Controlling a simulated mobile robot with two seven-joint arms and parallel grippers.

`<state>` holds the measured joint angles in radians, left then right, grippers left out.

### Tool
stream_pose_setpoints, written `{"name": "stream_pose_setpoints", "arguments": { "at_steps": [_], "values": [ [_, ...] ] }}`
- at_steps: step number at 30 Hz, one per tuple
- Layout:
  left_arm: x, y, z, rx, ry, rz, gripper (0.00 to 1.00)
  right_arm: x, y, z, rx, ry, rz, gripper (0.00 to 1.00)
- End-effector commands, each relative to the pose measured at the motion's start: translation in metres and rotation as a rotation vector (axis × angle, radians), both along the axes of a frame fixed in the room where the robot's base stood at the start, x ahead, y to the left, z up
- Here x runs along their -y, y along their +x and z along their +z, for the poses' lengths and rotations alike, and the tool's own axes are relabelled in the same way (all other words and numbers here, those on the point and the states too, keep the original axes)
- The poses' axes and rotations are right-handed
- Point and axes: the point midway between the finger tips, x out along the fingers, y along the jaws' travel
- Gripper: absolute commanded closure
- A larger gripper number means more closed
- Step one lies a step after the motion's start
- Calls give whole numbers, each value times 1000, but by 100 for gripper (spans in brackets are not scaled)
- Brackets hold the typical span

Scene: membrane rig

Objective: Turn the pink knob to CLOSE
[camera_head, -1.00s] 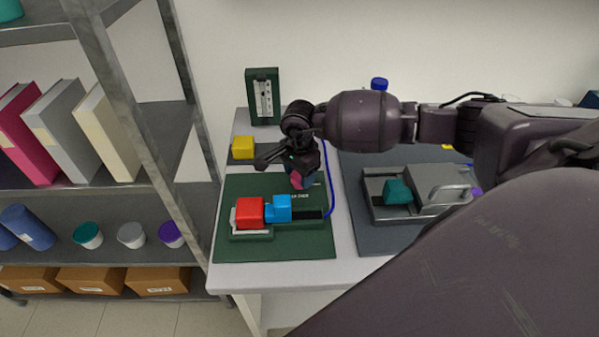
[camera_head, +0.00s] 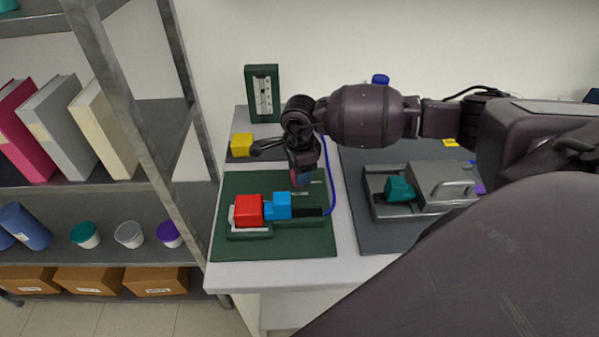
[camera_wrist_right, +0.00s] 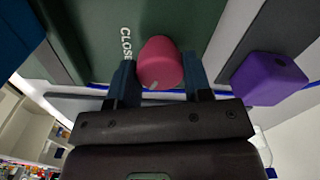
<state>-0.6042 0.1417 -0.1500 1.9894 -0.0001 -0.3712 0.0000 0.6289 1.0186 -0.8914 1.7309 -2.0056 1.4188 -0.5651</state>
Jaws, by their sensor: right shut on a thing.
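The pink knob (camera_wrist_right: 160,62) sits between the two blue fingers of my right gripper (camera_wrist_right: 160,80) in the right wrist view, on a dark green panel. The gripper is shut on it. A short light mark shows on the knob's face, and the printed word CLOSE (camera_wrist_right: 126,43) is beside it, near the left finger. In the head view my right gripper (camera_head: 302,172) points down at the back of the green board (camera_head: 228,192); only a little of the knob shows beneath it. My left gripper is not in view.
On the green board stand a red block (camera_head: 248,208) and a blue block (camera_head: 278,205). A yellow block (camera_head: 241,145) and a gauge (camera_head: 262,93) stand behind. A metal rig with a teal knob (camera_head: 400,189) is at right. A shelf unit (camera_head: 145,130) borders the left.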

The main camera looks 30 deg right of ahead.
Motion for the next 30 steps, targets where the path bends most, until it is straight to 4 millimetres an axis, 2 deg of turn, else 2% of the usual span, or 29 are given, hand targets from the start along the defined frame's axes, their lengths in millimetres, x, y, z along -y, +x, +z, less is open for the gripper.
{"name": "stream_pose_setpoints", "arguments": {
  "at_steps": [13,30],
  "values": [
    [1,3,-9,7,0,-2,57,0,0,0,0,-1,-425,78],
    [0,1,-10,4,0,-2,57,0,-1,1,0,-2,-943,78]
  ]
}}
